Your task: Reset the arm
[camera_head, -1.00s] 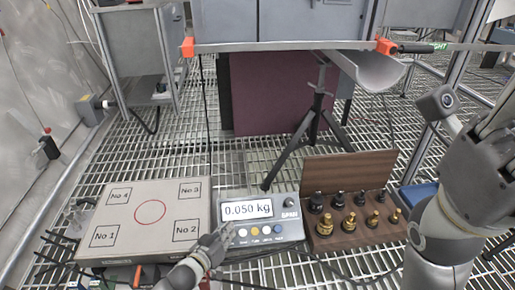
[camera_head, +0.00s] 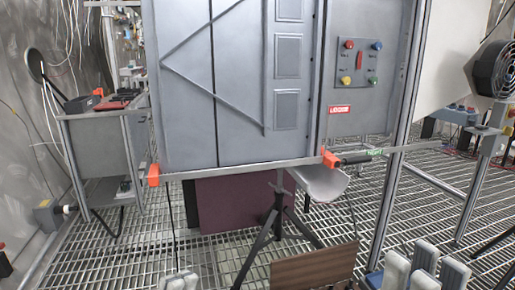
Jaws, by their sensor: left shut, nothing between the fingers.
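My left gripper (camera_head: 178,281) shows only as small grey fingertips at the bottom edge, left of centre. The fingertips are close together and hold nothing. Several light grey parts of my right gripper (camera_head: 425,265) rise at the bottom right, cut off by the edge. Whether it is open or shut cannot be told. The brown wooden lid (camera_head: 315,268) of the weight box stands between the grippers at the bottom edge. The scale, the weights and the numbered board are out of view.
A grey cabinet (camera_head: 235,120) with a button panel (camera_head: 359,62) stands ahead. Below it are a black tripod (camera_head: 270,235) and a metal chute (camera_head: 322,184). A grey side table (camera_head: 100,150) is at left. A metal post (camera_head: 396,140) stands right. Grating floor between is mostly clear.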

